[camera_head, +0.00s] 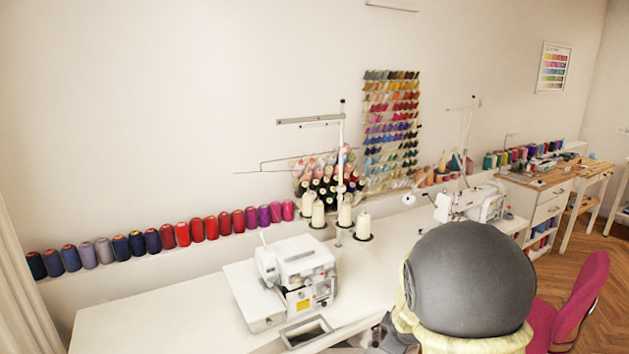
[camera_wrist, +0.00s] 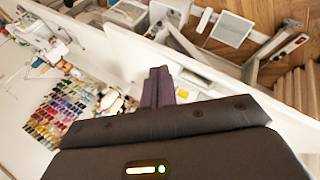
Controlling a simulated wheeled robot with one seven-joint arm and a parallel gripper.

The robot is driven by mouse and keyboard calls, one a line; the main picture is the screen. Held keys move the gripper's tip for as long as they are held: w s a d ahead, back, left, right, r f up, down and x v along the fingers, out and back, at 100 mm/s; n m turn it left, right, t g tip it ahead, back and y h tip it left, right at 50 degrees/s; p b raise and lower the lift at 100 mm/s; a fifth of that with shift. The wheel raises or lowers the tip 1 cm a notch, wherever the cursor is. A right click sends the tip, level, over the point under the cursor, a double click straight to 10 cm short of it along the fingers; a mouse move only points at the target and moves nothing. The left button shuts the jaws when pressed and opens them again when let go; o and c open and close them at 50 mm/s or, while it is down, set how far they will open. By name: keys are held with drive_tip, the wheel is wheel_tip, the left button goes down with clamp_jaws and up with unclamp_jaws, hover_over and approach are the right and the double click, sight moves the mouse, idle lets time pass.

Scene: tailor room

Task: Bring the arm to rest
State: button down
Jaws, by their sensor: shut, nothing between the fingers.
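My gripper (camera_wrist: 158,76) shows in the wrist view, with its two dark fingers together and nothing between them. It hangs in the air, apart from the furniture behind it. The wrist view is strongly tilted, with the thread rack (camera_wrist: 62,112) to the left of the fingers and white furniture above and to the right. In the head view I cannot make out the gripper. A large dark grey rounded shape fills the lower right there and hides part of the table.
A long white table (camera_head: 150,318) carries a white overlock machine (camera_head: 305,268) and a sewing machine (camera_head: 470,203). Thread cones (camera_head: 196,229) line the wall ledge. A pink chair (camera_head: 580,300) stands at the right. The table's left end is clear.

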drive_tip(key=s+a+m+g, duration=0.2)
drive_tip(key=s+m, duration=0.3)
drive_tip(key=s, duration=0.5)
drive_tip(key=s+a+r+m+g+y, duration=0.1)
drive_tip(key=s+m, duration=0.4)
drive_tip(key=s, duration=0.5)
drive_tip(key=shift+a+m+g, duration=0.3)
drive_tip(key=shift+a+g, duration=0.05)
drive_tip(key=shift+g, duration=0.45)
